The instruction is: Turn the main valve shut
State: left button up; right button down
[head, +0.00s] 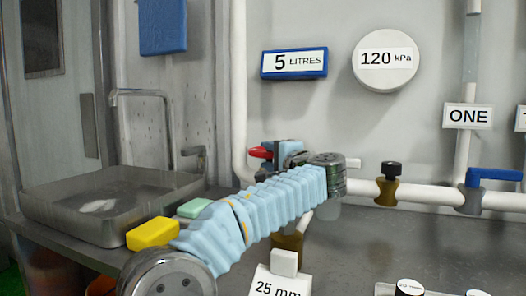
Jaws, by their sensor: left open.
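A red handle (260,152) shows beside the white upright pipe, left of centre; it may be the main valve's handle, but no label on it is readable. My left arm, in a light blue sleeve, comes in from the lower left and bends at a grey wrist joint. My left gripper (274,154) is just right of the red handle, open. Whether its fingers touch or surround the handle I cannot tell. The arm hides the valve body and part of the pipe behind it. My right gripper is not in view.
A white pipe (425,192) runs right, with a black-knobbed brass valve (388,188) and a blue-lever valve (495,175) near the "ONE" sign (468,116). A metal sink (60,205), yellow block (152,233) and green block (195,207) are left. A "25 mm" sign (277,285) stands in front.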

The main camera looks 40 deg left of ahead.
aim_at(263, 150)
pick_arm(q)
jog(key=shift+x, duration=1.75)
jog(key=shift+c, duration=0.2)
grip_shut()
